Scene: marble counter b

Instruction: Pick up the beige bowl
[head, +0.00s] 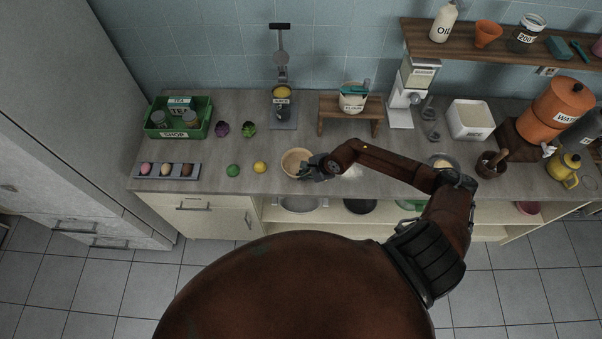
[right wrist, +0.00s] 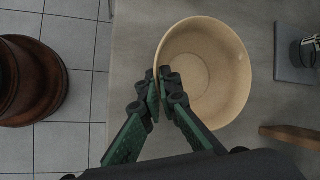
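The beige bowl (head: 293,161) is upright at the counter's front edge, left of my right gripper (head: 307,168) in the head view. In the right wrist view the empty bowl (right wrist: 212,75) fills the upper middle. There my right gripper (right wrist: 161,88) has its fingertips close together at the bowl's near left rim, with the rim between them, and looks shut on it. I cannot tell whether the bowl is touching the counter or slightly raised. My left gripper is in neither view.
A lemon (head: 260,167) and a lime (head: 233,170) lie left of the bowl. A green crate (head: 180,135) and an egg tray (head: 150,172) are farther left.

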